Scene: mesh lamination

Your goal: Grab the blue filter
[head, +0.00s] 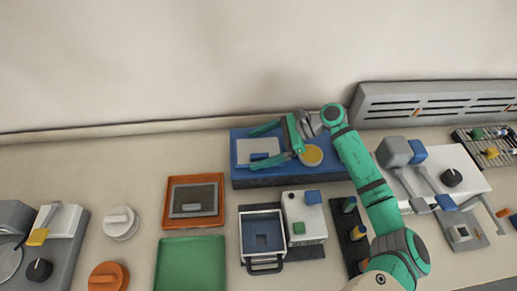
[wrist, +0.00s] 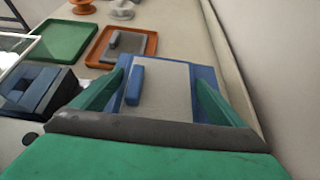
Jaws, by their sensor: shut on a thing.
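The blue filter (wrist: 165,88) is a pale grey flat panel with a blue bar handle (wrist: 134,85) near its left edge. In the head view the panel (head: 247,146) lies at the left end of a long blue tray (head: 285,179). My gripper (head: 257,147) is over the tray with its green fingers set wide, one along each of two opposite sides of the panel. It is shut on the panel. In the wrist view my gripper (wrist: 157,74) spans the panel from left to right. The panel looks flat, at or very near the tray; any gap cannot be seen.
An orange tray (head: 193,223) with a dark mesh panel and a green tray (head: 190,265) lie to the left. A dark blue box (head: 262,212) and a white unit (head: 306,222) stand in front. The wall is close behind. A round yellow thing (head: 312,155) is beside my gripper.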

